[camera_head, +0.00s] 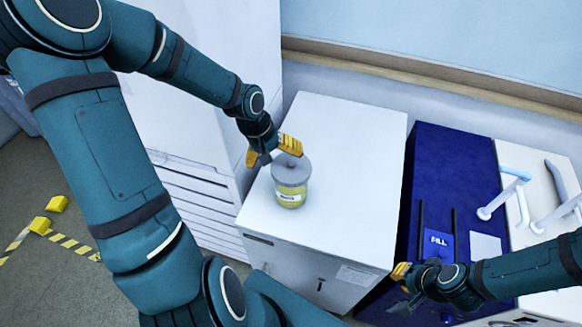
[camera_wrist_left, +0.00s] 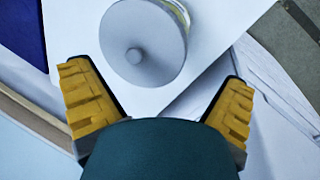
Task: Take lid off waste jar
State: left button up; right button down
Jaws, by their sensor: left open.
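The waste jar (camera_head: 291,193) is a clear jar with yellowish contents and a white label, upright on a white cabinet top. Its grey round lid (camera_head: 301,172) with a small knob sits on it. In the left wrist view the lid (camera_wrist_left: 155,35) and its knob (camera_wrist_left: 134,56) show from above, beyond the fingers. My left gripper (camera_head: 272,151) is open and empty, just behind and above the lid, with its yellow fingertips apart. It also shows in the left wrist view (camera_wrist_left: 158,100). My right gripper (camera_head: 402,290) is low at the right, by the blue unit's front; its opening is unclear.
The white cabinet top (camera_head: 350,135) is clear around the jar. A tall white cabinet (camera_head: 215,50) stands at the left. Yellow blocks (camera_head: 57,204) lie on the floor.

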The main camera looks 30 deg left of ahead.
aim_at(283, 167)
pick_arm(q)
jog(key=x, duration=0.4)
jog(key=shift+w+b, duration=0.25)
jog(key=shift+b, duration=0.1)
jog(key=shift+d+f, duration=0.15)
jog(key=shift+c, duration=0.3)
jog(key=c, duration=0.9)
jog(key=shift+c, duration=0.2)
notch_tip(283, 167, up, 10)
jog(key=p, duration=0.1)
jog(key=shift+p, duration=0.3)
